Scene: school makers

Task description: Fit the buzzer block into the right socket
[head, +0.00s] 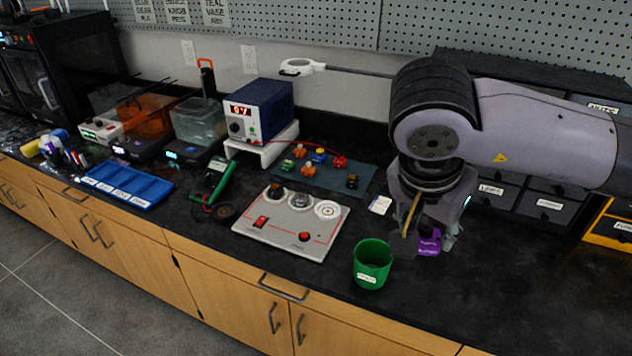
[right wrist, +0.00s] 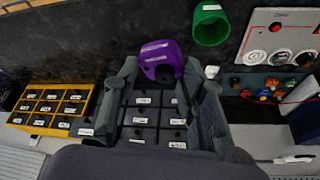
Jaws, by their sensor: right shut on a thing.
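The grey board (head: 262,234) lies on the counter with three round places along its back edge. The right socket (head: 328,209) shows a white ring with no block on it. My right gripper (head: 426,240) is shut on a purple cup-like thing (right wrist: 158,52), right of the board. It also shows in the head view (head: 430,246), partly hidden by the fingers. My left gripper is out of view.
A green cup (head: 372,264) stands between the board and my right gripper. A multimeter (head: 211,182) and a blue tray (head: 128,184) lie to the left. A blue power supply (head: 259,110) and dark drawers (head: 540,205) stand behind. The front right counter is clear.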

